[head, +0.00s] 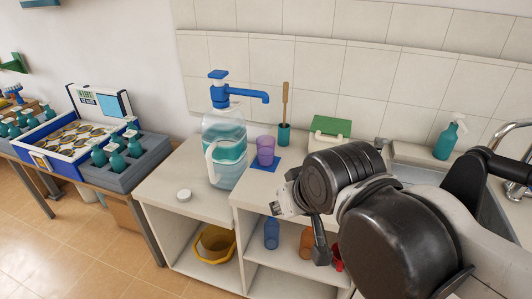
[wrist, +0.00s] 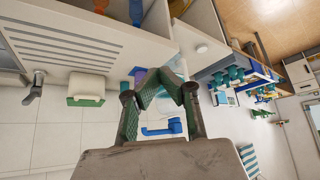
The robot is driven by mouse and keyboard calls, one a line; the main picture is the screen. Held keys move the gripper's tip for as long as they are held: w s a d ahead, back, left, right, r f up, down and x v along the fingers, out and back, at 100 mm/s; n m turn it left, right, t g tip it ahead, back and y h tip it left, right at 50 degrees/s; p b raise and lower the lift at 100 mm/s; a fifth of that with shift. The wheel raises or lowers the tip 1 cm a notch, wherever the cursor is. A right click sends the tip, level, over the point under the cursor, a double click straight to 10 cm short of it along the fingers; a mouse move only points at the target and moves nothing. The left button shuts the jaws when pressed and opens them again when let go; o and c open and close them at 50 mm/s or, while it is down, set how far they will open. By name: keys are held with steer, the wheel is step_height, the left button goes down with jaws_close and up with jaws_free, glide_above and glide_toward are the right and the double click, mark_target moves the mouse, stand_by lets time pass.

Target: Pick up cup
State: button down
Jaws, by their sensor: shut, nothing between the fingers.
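A purple cup (head: 265,151) stands upright on a blue mat (head: 262,165) on the white counter, right of the water jug. In the upside-down wrist view the purple cup (wrist: 139,74) is partly hidden behind one finger. My gripper (wrist: 166,84) is shut and empty, with green finger pads. In the head view my arm's end is in front of the counter, apart from the purple cup; its fingertips are hard to make out.
A water jug (head: 224,148) with a blue pump stands left of the purple cup. A brush holder (head: 284,134) and a green-lidded box (head: 329,131) are behind. A white lid (head: 184,195) lies on the left counter, and a yellow bowl (head: 214,244) is below.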

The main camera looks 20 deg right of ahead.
steer(key=c, duration=0.6)
jaws_free()
steer(key=shift+c, duration=0.2)
